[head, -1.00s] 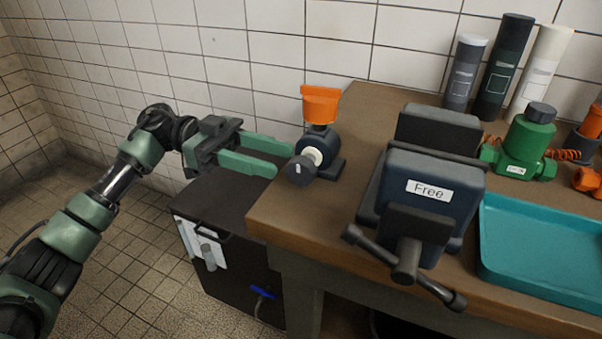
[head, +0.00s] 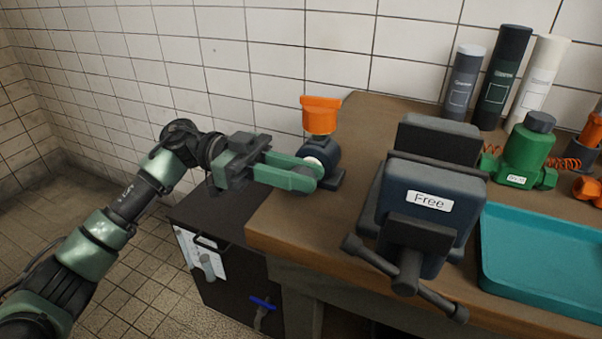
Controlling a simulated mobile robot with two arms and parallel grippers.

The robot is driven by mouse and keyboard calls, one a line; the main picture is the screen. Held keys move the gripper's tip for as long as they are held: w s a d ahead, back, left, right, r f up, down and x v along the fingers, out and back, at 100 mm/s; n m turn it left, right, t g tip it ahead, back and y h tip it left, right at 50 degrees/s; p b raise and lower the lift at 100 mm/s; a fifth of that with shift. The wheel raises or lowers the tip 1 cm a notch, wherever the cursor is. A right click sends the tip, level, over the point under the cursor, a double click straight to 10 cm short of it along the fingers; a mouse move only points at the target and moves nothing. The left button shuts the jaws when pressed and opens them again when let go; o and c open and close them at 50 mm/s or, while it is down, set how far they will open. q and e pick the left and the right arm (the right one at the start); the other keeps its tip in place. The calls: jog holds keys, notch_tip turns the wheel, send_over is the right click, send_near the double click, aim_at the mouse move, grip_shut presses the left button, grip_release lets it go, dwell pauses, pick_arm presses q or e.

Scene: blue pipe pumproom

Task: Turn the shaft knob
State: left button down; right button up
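The small dark blue pump-like unit (head: 325,155) with an orange top (head: 320,115) stands at the left back corner of the workbench. The dark round shaft knob on its front left is now mostly hidden behind my gripper's fingers. My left gripper (head: 308,174) reaches in from the left with its green fingers at the knob, their tips overlapping the pale collar of the shaft. The fingers look close together, one nearly in front of the other, so their grip on the knob cannot be made out. My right gripper is out of view.
A vise (head: 425,200) labelled "Free" stands right of the unit, its handle over the bench's front edge. A teal tray (head: 540,258), a green pump (head: 527,150) and several bottles are farther right. A dark cabinet (head: 225,215) stands below left. The tiled wall is close behind.

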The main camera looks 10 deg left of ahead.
pick_arm(q)
jog(key=g+h+p, duration=0.1)
jog(key=h+p, duration=0.1)
jog(key=h, duration=0.1)
jog(key=shift+a, duration=0.1)
jog(key=shift+a+h, duration=0.1)
jog(key=shift+h, duration=0.5)
jog(key=shift+w+a+g+h, duration=0.1)
jog(key=shift+g+h, duration=0.3)
jog(key=shift+h, duration=0.2)
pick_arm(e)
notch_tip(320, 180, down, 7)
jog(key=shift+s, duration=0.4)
pick_arm(q)
jog(key=c, duration=1.3)
grip_release()
jog(key=shift+a+f, duration=0.1)
